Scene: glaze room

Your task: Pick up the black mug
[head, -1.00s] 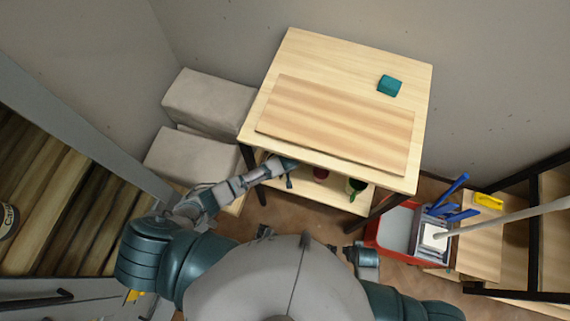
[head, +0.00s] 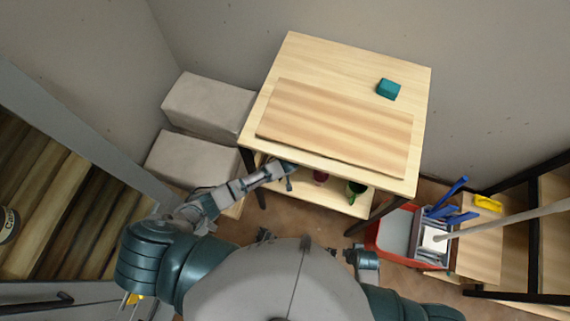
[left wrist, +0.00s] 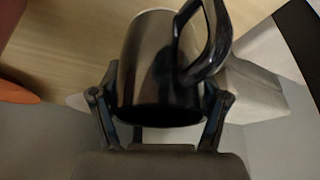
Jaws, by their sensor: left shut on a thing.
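The black mug (left wrist: 155,65) fills the middle of the left wrist view. It shows a dark glossy side, and its handle (left wrist: 207,38) sticks out to the upper right. My left gripper (left wrist: 160,105) is shut on the mug, one finger on each side of its body. In the head view my left gripper (head: 287,178) is at the front of the low shelf under the table. The black mug cannot be made out there.
The tabletop (head: 350,67) overhangs the low shelf (head: 300,192). A red mug (head: 320,176) and a green mug (head: 355,189) stand on the shelf, right of my left gripper. Grey blocks (head: 192,162) are to the left, a red tub (head: 375,243) to the right.

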